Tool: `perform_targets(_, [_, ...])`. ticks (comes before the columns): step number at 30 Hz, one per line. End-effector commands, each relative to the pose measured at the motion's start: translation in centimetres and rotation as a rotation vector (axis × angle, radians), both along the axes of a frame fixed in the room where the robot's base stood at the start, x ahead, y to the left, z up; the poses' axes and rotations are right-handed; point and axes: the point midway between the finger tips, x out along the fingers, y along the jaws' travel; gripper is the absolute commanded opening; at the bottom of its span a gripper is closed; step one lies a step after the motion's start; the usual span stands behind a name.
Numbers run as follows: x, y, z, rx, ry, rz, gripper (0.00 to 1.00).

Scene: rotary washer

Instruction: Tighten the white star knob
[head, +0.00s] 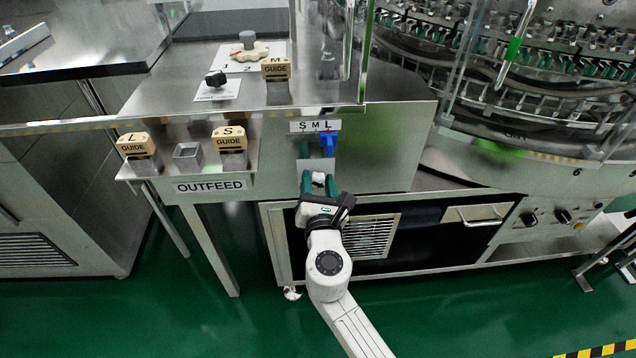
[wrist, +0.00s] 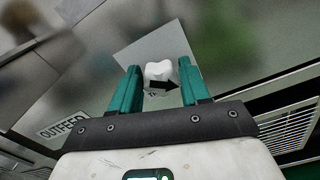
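The white star knob (wrist: 159,72) is a small white lobed knob on a light plate on the front panel, with a black arrow (wrist: 163,85) beside it. In the head view it (head: 319,177) shows as a small white spot below the blue lever, partly hidden by my gripper. My gripper (wrist: 159,66) is open, with one green finger on each side of the knob. In the wrist view a narrow gap shows on both sides, so the fingers look apart from it. My gripper also shows in the head view (head: 319,176), reaching up to the panel.
A blue lever (head: 328,142) sits above, under the S M L label (head: 315,126). A cream star knob (head: 245,52) and a black knob (head: 215,79) are on the top surface. Guide blocks (head: 137,145) stand on the outfeed shelf (head: 262,150) at left. A vent grille (head: 371,236) is lower right.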

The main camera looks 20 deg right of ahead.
Motion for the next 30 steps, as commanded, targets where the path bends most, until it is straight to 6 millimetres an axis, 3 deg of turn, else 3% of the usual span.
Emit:
perform_targets(11, [-0.01,0.00,0.00,0.000,0.000,0.000,0.09])
perform_targets(22, [-0.02,-0.05,-0.12,0.061,-0.021,0.000,0.09])
perform_targets(30, [-0.04,-0.15,-0.30,0.241,-0.081,0.000,0.09])
